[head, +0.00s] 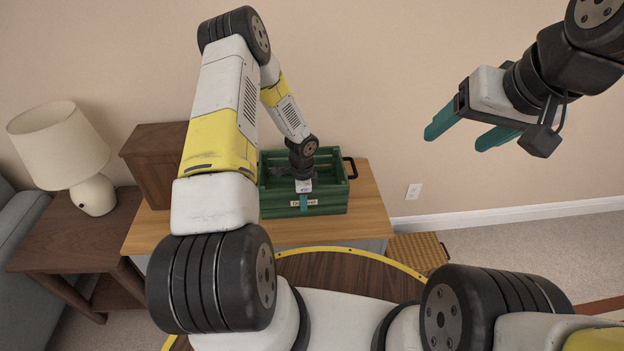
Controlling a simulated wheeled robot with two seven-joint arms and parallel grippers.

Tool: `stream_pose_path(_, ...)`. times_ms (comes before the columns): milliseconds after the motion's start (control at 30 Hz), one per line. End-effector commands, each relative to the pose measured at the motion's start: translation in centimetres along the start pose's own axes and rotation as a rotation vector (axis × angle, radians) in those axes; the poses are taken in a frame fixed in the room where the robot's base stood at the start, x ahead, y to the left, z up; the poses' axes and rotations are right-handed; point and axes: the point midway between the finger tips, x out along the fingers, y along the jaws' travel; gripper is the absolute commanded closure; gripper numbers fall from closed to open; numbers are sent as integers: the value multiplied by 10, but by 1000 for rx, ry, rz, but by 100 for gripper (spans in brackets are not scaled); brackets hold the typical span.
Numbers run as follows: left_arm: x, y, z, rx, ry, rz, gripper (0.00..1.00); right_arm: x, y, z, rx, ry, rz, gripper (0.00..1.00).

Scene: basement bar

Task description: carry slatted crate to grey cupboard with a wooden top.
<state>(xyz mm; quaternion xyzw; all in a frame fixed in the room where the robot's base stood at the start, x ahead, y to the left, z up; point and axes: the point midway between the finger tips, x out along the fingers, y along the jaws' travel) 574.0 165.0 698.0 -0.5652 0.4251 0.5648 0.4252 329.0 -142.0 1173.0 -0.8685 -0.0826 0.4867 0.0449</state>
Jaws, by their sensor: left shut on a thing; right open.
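The slatted crate (331,196) is dark green with a black side handle and a small label on its front. It stands upright on the wooden top of the grey cupboard (368,203), against the wall side. My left gripper (304,203) reaches down from above and is shut on the crate's near front wall. The fingertips partly cover the wall, and the forearm hides the crate's left part. My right gripper (456,132) is open and empty, raised in the air at the right, well apart from the crate.
A brown wooden box (152,160) stands left of the crate. Further left, a cream lamp (85,165) stands on a dark side table (60,232) beside a grey sofa (22,225). A woven basket (418,252) sits on the floor right of the cupboard. Carpet at the right is clear.

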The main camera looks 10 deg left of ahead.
Motion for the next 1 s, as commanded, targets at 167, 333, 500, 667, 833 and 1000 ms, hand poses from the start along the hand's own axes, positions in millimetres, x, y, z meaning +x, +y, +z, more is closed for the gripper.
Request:
stream_pose_path(167,3,0,0,0,0,0,85,0,0,0,0,0,0,30)
stream_pose_path(333,2,0,0,0,0,0,69,0,0,0,0,0,0,30)
stream_pose_path(500,2,0,0,0,0,0,69,0,0,0,0,0,0,30)
stream_pose_path(667,-5,-1,0,0,0,-2,69,0,0,0,0,0,0,30)
stream_pose_path(833,-34,-1,0,-1,0,-3,69,0,0,0,0,0,0,30)
stream_pose_path(1000,-72,-1,0,0,1,-4,69,0,0,0,0,0,0,30)
